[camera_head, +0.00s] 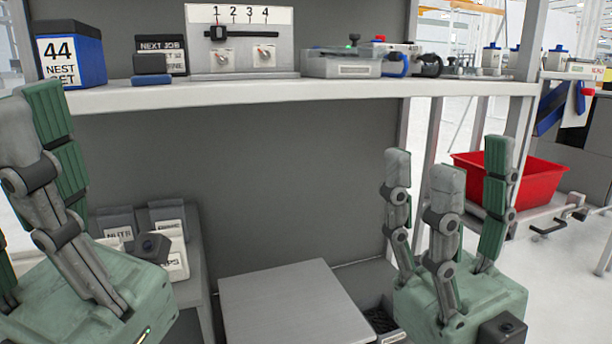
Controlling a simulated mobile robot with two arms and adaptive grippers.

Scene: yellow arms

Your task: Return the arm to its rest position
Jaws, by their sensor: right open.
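My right gripper (457,178) is at the lower right with its jointed fingers pointing up. It is open, and nothing shows between its fingers. My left gripper (38,118) is at the left edge, also with fingers pointing up and green pads showing. Part of it is cut off by the frame, so I cannot tell how far it is open. Both grippers are in front of the shelf and appear clear of it.
A grey shelf (300,92) crosses the view, holding a blue bin (70,55), a panel with numbered switches (240,40) and small devices. A bare grey plate (290,305) lies below. Labelled bins (117,222) stand lower left. A red bin (535,178) stands behind my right gripper.

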